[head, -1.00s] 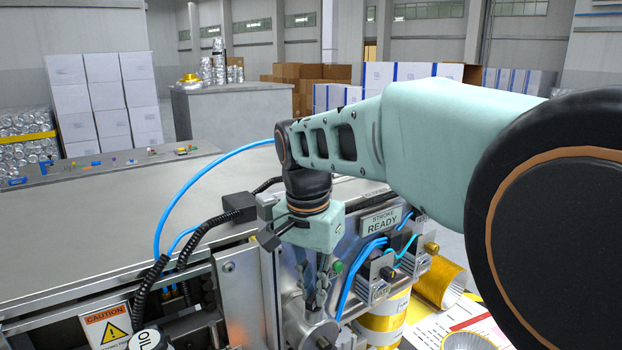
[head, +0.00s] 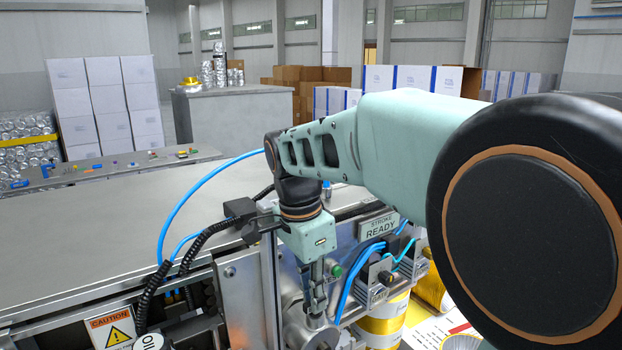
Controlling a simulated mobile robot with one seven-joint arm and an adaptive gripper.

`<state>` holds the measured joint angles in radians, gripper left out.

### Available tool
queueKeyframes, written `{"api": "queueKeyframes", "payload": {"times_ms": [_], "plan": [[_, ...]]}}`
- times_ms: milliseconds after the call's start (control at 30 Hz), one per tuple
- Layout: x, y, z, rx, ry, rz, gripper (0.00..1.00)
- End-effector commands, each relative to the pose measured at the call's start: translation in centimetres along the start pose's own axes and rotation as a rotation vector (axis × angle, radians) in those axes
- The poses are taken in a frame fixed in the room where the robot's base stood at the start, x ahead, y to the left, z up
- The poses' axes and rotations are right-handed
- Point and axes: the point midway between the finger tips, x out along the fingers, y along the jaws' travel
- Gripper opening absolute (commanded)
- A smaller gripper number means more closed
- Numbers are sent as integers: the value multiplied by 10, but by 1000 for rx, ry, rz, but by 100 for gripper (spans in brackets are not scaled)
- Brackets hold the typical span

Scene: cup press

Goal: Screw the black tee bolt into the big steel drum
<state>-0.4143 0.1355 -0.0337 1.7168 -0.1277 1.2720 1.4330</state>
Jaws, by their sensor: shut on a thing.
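My gripper (head: 316,304) points down at the front of the press machine, right of its upright steel plate. Its narrow grey fingers are shut at the top of a round steel part, which I take for the big steel drum (head: 298,332), partly cut off by the lower picture edge. The black tee bolt is too small and too covered by the fingers to make out clearly. I cannot tell how deep it sits in the drum.
Black cables (head: 190,250) and a caution sign (head: 112,330) are on the left. A gold-banded container (head: 383,325) stands lower right. The flat machine top (head: 110,235) is clear.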

Motion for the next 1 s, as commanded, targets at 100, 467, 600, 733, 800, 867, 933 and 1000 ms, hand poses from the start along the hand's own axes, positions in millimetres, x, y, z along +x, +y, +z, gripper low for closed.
{"api": "queueKeyframes", "payload": {"times_ms": [100,467,600,733,800,867,933,1000], "plan": [[-4,1,-2,39,-12,2,0],[-5,-2,-3,40,-8,-6,30],[-4,-2,-4,39,-7,-7,30],[-11,-2,-4,39,-6,-9,30],[-18,-3,-5,38,-6,-10,30],[-23,-3,-5,38,-6,-11,30],[-29,-3,-5,36,-6,-11,30],[-35,-3,-5,34,-7,-11,30]]}}
